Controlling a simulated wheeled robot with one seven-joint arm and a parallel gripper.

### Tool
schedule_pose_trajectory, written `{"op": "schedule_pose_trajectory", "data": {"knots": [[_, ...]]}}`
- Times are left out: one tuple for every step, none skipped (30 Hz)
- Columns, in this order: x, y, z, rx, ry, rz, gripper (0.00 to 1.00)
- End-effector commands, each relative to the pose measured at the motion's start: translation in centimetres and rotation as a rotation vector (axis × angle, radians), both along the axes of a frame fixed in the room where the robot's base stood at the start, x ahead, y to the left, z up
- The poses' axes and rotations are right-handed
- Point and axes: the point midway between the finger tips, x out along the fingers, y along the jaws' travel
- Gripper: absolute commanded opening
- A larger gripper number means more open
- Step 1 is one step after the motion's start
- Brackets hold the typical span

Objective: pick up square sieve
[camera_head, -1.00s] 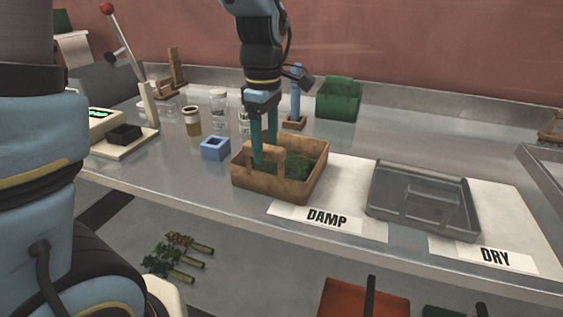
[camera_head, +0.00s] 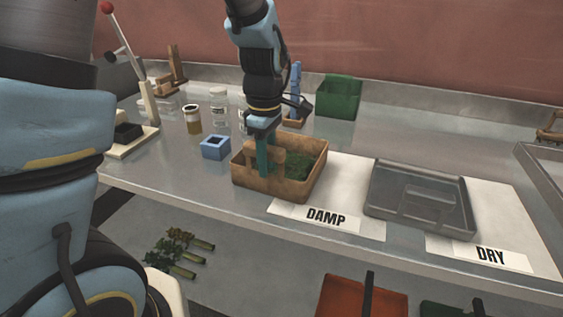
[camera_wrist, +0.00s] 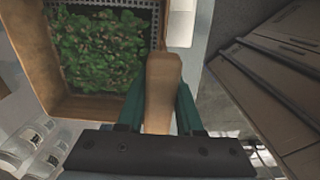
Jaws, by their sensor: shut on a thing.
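The square sieve (camera_head: 284,186) is a brown wooden square frame with green leaves inside, at the left end of the white mat marked DAMP. In the wrist view its frame (camera_wrist: 32,62) and part of a mesh floor under the leaves show. A wooden handle stands up at its near side. My gripper (camera_head: 263,160) comes down from above and is shut on this handle. In the wrist view the handle (camera_wrist: 162,85) lies between the two teal fingers. I cannot tell whether the sieve is clear of the surface.
A grey tray (camera_head: 373,200) stands to the right, by the DRY label (camera_head: 490,256). A blue square block (camera_head: 215,148), a jar (camera_head: 193,120) and a blue upright tool (camera_head: 295,85) are close by. A green bin (camera_head: 340,97) stands behind.

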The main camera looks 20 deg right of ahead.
Motion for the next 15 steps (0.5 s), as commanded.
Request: {"op": "schedule_pose_trajectory", "data": {"knots": [[0.0,0.0,0.01,0.0,0.0,0.0,0.24],[0.0,0.0,0.01,0.0,0.0,0.0,0.2],[-0.01,0.01,0.01,0.0,0.0,0.0,0.16],[-0.01,0.01,0.01,0.0,0.0,0.0,0.13],[-0.01,0.01,0.01,0.0,0.0,0.0,0.09],[-0.01,0.01,0.01,0.0,0.0,0.0,0.05],[-0.01,0.01,0.01,0.0,0.0,0.0,0.01],[-0.01,0.01,0.01,0.0,0.0,0.0,0.0],[-0.01,0.01,0.01,0.0,0.0,0.0,0.0],[-0.01,0.01,0.01,0.0,0.0,0.0,0.0],[-0.01,0.01,0.01,0.0,0.0,0.0,0.0],[-0.01,0.01,0.01,0.0,0.0,0.0,0.0],[-0.01,0.01,0.01,0.0,0.0,0.0,0.0],[-0.01,0.01,0.01,0.0,0.0,0.0,0.0],[-0.01,0.01,0.01,0.0,0.0,0.0,0.0]]}}
